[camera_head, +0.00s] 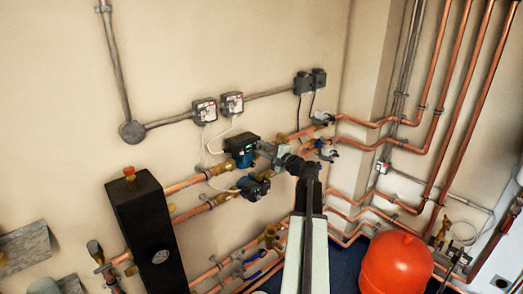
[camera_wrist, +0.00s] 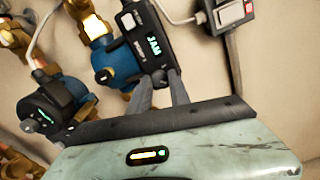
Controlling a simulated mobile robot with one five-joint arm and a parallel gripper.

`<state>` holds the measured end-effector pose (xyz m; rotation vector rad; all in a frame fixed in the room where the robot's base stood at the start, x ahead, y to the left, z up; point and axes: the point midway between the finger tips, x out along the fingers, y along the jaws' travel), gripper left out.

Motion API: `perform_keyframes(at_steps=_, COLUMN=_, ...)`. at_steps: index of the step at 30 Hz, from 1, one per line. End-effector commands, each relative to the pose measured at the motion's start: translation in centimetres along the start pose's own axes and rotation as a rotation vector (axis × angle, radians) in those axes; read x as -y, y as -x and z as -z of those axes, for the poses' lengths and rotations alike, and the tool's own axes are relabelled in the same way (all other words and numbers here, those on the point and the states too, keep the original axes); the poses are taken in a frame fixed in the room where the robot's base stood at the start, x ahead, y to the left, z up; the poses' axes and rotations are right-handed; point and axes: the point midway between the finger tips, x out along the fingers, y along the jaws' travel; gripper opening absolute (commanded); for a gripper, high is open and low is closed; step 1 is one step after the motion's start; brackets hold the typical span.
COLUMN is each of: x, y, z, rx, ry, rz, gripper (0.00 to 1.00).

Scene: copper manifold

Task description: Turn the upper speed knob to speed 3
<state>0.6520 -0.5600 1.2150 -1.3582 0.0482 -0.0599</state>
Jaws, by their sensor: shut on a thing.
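The upper pump (camera_head: 240,148) has a blue body and a black control box. It also shows in the wrist view (camera_wrist: 104,66), with lit green characters on its display (camera_wrist: 154,45). My gripper (camera_wrist: 160,82) is at the lower end of this control box, its two fingers shut on the upper speed knob. The knob itself is largely hidden between the fingers, so its setting cannot be read. In the head view my gripper (camera_head: 264,150) reaches the upper pump from the right. The lower pump (camera_head: 254,187) sits below and is apart from my gripper; it also shows in the wrist view (camera_wrist: 48,112).
Copper pipes (camera_head: 190,183) run from the pumps to a black box with a gauge (camera_head: 148,225). Switch boxes (camera_head: 232,103) are on the wall above. A red tank (camera_head: 396,262) stands at the lower right. White cables hang near the pumps.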

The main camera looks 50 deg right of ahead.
Motion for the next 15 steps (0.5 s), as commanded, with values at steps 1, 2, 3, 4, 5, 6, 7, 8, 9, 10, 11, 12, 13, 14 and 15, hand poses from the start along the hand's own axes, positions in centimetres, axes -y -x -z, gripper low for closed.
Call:
perform_keyframes(at_steps=1, x=0.19, y=-0.07, z=0.08, rx=-0.002, ry=-0.004, rz=0.005, gripper=0.0)
perform_keyframes(at_steps=2, x=0.19, y=-0.07, z=0.09, rx=-0.002, ry=-0.004, rz=0.005, gripper=0.0)
perform_keyframes(at_steps=3, x=0.2, y=-0.07, z=0.09, rx=-0.002, ry=-0.004, rz=0.005, gripper=0.0)
perform_keyframes(at_steps=4, x=0.2, y=-0.06, z=0.09, rx=-0.002, ry=-0.004, rz=0.005, gripper=0.0)
perform_keyframes(at_steps=5, x=0.2, y=-0.06, z=0.1, rx=-0.002, ry=-0.004, rz=0.005, gripper=0.29)
perform_keyframes(at_steps=6, x=0.19, y=-0.06, z=0.1, rx=-0.002, ry=-0.003, rz=0.005, gripper=0.4)
perform_keyframes(at_steps=7, x=0.18, y=-0.05, z=0.09, rx=-0.002, ry=-0.003, rz=0.005, gripper=0.45)
perform_keyframes(at_steps=8, x=0.16, y=-0.04, z=0.09, rx=-0.002, ry=-0.003, rz=0.004, gripper=0.45)
perform_keyframes(at_steps=9, x=0.15, y=-0.03, z=0.08, rx=-0.002, ry=-0.002, rz=0.004, gripper=0.45)
perform_keyframes(at_steps=10, x=0.13, y=-0.02, z=0.08, rx=-0.002, ry=-0.002, rz=0.003, gripper=0.45)
perform_keyframes(at_steps=11, x=0.12, y=-0.01, z=0.08, rx=-0.002, ry=-0.002, rz=0.003, gripper=0.45)
perform_keyframes(at_steps=12, x=0.11, y=-0.01, z=0.07, rx=-0.001, ry=-0.001, rz=0.003, gripper=0.45)
perform_keyframes(at_steps=13, x=0.1, y=0.0, z=0.07, rx=-0.001, ry=-0.001, rz=0.002, gripper=0.45)
perform_keyframes(at_steps=14, x=0.09, y=0.01, z=0.07, rx=-0.001, ry=-0.001, rz=0.002, gripper=0.45)
perform_keyframes(at_steps=15, x=0.08, y=0.02, z=0.07, rx=-0.001, ry=-0.001, rz=0.002, gripper=0.45)
